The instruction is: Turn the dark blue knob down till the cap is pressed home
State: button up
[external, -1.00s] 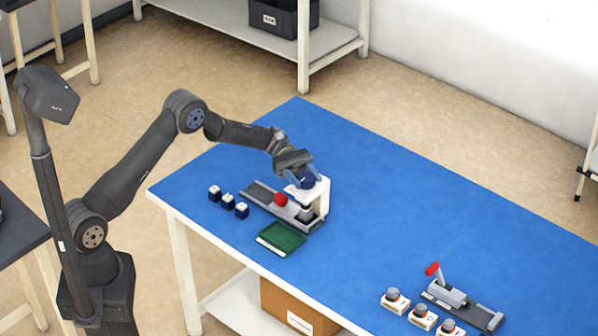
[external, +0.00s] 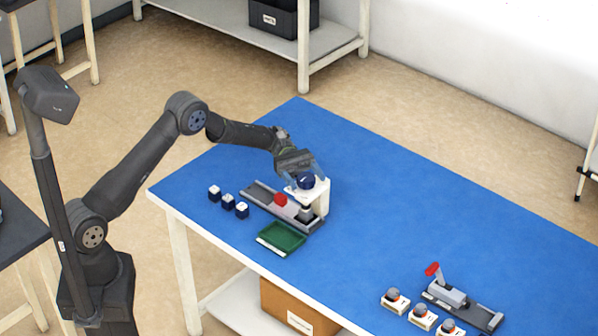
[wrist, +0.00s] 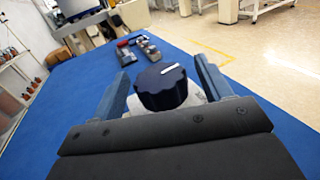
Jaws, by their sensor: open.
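The dark blue knob (external: 306,180) sits on top of a white press stand (external: 323,196) on the blue table. In the wrist view the knob (wrist: 161,87) has a ribbed side and a white line on its top. My gripper (external: 308,172) is open at the knob. Its two blue fingers stand on either side of the knob in the wrist view (wrist: 164,88), with a gap on both sides. A grey rail (external: 262,192) with a red knob (external: 281,199) runs into the stand. The cap under the press is too small to make out.
Several dark blue pieces with white tops (external: 228,201) stand left of the rail. A green tray (external: 283,238) lies in front. A second grey fixture with a red handle (external: 433,269) and several white blocks with grey tops (external: 395,300) are at the lower right. The table's far middle is clear.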

jog(key=v, duration=1.2)
jog(key=a+n+t+h, duration=0.5)
jog(key=a+n+h, duration=0.1)
jog(key=a+h, duration=0.15)
jog(key=x, duration=1.1)
jog(key=s+f+x, duration=0.1)
jog(key=x, duration=0.5)
jog(key=shift+a, duration=0.4)
jog(key=shift+c, duration=0.3)
